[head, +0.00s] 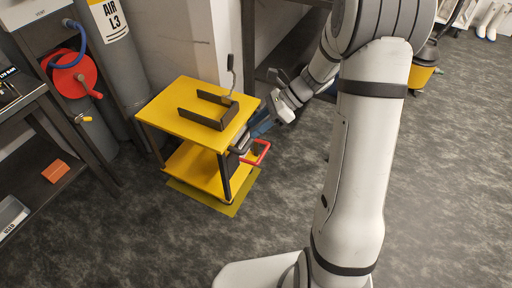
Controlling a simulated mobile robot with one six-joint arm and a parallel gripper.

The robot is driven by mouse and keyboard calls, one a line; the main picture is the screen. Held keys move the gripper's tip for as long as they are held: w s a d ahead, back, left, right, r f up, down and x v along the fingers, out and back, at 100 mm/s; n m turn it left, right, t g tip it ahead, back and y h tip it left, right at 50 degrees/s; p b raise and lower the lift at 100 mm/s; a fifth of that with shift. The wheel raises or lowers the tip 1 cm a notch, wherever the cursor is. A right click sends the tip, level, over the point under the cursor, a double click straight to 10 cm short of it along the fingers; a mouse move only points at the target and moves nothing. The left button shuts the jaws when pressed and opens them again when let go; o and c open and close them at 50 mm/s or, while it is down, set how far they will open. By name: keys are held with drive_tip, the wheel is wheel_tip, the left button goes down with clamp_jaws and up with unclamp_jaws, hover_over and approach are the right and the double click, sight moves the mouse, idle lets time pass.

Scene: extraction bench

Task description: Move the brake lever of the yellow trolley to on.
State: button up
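The yellow trolley (180,108) stands left of centre, with a yellow top and a lower shelf. A thin upright lever with a dark knob (231,63) rises from the back of its top, beside a dark U-shaped bracket (208,119). A red bar handle (263,154) sticks out from the trolley's right side. I cannot tell for sure which of these is the brake lever, and no on mark is readable. My gripper (258,130) is at the trolley's right edge, just above the red handle. Its fingers are small and partly merged with dark parts there, so contact and opening are unclear.
A yellow floor mat (226,207) lies under the trolley. A grey cylinder (120,65) and a red hose reel (75,75) stand behind left. A dark bench (50,120) is at the left. A yellow bucket (421,77) stands back right. The right floor is clear.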

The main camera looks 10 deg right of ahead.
drive_tip(key=w+d+f+m+t+y+b, duration=0.25)
drive_tip(key=w+f+m, duration=0.25)
drive_tip(key=f, duration=0.4)
drive_tip(key=w+d+f+m+t+y+b, duration=0.1)
drive_tip(key=w+f+m+y+b, duration=0.1)
drive_tip(key=w+f+m+b, duration=0.5)
drive_tip(key=m+t+b, duration=0.3)
drive_tip(key=m+t, duration=0.5)
drive_tip(key=m, duration=0.4)
approach(265, 153)
drive_tip(key=x, duration=0.5)
drive_tip(key=shift+d+f, duration=0.1)
drive_tip(key=shift+f, duration=0.1)
drive_tip(key=b+x, duration=0.1)
drive_tip(key=x, duration=0.6)
drive_tip(key=shift+w+a+b, duration=0.2)
drive_tip(key=shift+a+b, duration=0.1)
clamp_jaws()
